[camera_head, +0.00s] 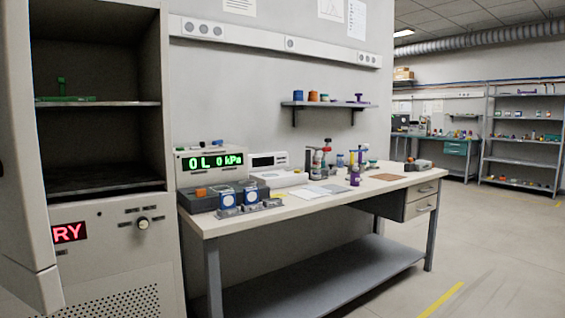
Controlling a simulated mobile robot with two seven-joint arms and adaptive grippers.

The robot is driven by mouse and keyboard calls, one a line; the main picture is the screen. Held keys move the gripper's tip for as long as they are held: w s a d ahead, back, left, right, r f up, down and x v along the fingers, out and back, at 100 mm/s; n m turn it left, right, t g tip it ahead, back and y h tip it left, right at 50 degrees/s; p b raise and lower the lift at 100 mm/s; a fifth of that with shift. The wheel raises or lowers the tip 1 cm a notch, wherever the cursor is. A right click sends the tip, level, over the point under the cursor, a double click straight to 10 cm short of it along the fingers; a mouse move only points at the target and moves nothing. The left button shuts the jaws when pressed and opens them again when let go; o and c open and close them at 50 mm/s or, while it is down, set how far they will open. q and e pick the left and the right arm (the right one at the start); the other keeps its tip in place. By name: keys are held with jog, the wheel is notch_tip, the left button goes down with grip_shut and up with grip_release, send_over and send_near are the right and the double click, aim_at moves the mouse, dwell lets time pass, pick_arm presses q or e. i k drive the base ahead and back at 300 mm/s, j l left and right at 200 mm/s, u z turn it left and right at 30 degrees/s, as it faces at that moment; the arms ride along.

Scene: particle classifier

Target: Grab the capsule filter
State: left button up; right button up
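I cannot tell for certain which thing is the capsule filter. Candidates are small items on the white workbench (395,196). A purple bottle-like item (355,177) stands near the middle, in front of several small coloured parts. A red-topped stand (327,146) is behind it. Neither of my grippers is in view.
An open cabinet (100,104) with a green item (66,98) fills the left. A meter reading "0L 0 kPa" (214,161) sits on the bench. A wall shelf (330,104) holds small parts. The floor (480,260) at right is clear.

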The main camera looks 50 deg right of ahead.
aim_at(354, 175)
jog(key=l+z, duration=0.15)
jog(key=z, duration=1)
jog(key=j+z, duration=0.1)
jog(key=z, duration=0.8)
jog(key=i+l, duration=0.15)
jog(key=i+l+z, duration=0.5)
jog(key=z, duration=0.2)
jog(key=i+l+z, duration=0.3)
jog(key=i+l, duration=0.15)
jog(key=i, duration=0.65)
jog(key=i+l+z, duration=0.15)
jog(key=i, duration=0.6)
jog(key=i+l+u, duration=0.1)
jog(key=i+u, duration=0.3)
jog(key=i+l+u, duration=0.2)
jog(key=u, duration=0.2)
jog(key=i+l+u, duration=0.4)
jog(key=k+j, duration=0.1)
